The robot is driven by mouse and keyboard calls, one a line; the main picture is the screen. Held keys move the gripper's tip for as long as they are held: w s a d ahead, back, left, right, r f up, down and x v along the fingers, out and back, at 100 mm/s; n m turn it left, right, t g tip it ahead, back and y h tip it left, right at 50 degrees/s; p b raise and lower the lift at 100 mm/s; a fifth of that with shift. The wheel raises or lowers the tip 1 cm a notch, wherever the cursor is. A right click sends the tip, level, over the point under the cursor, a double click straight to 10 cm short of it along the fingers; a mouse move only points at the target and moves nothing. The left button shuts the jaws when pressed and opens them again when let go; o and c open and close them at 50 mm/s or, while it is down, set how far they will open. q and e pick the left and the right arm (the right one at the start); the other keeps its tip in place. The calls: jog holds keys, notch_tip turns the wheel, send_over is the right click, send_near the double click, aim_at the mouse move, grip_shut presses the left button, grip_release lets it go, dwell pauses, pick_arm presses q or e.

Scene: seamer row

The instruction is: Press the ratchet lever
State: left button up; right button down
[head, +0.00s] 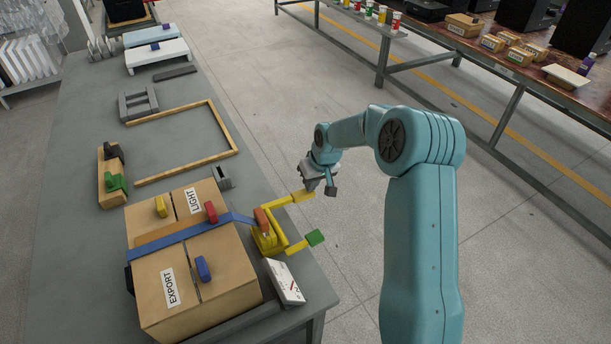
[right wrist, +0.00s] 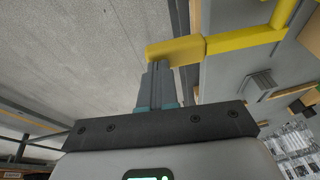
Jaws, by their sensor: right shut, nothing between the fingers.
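A yellow ratchet (head: 265,240) with an orange-red block on it sits at the right side of two brown cartons (head: 195,270), on a blue strap (head: 180,236) that crosses them. A yellow lever (head: 285,201) reaches from it past the table edge and ends in a paler yellow tip; it also shows in the right wrist view (right wrist: 245,39). A second yellow arm ends in a green block (head: 315,237). My right gripper (head: 322,184) is shut and empty, with its fingertips (right wrist: 157,68) at the lever's tip. Contact is unclear. My left gripper is not in view.
A white label card (head: 285,281) leans near the table's front right corner. A wooden frame (head: 188,173), grey parts and a wooden block with green and black pieces (head: 111,175) lie farther back on the grey table (head: 75,215). The floor right of the table is clear.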

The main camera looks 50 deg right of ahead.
notch_tip(320, 180, up, 3)
jog(key=shift+d+r+p, duration=0.1)
jog(key=shift+d+p, duration=0.05)
jog(key=shift+p, duration=0.4)
pick_arm(q)
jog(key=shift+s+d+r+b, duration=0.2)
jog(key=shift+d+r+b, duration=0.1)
jog(key=shift+b, duration=0.4)
pick_arm(e)
jog(key=s+d+r, duration=0.3)
jog(key=s+r, duration=0.1)
jog(key=r, duration=0.4)
jog(key=shift+d+r, duration=0.15)
jog(key=shift+r, duration=0.05)
jog(key=shift+s, duration=0.15)
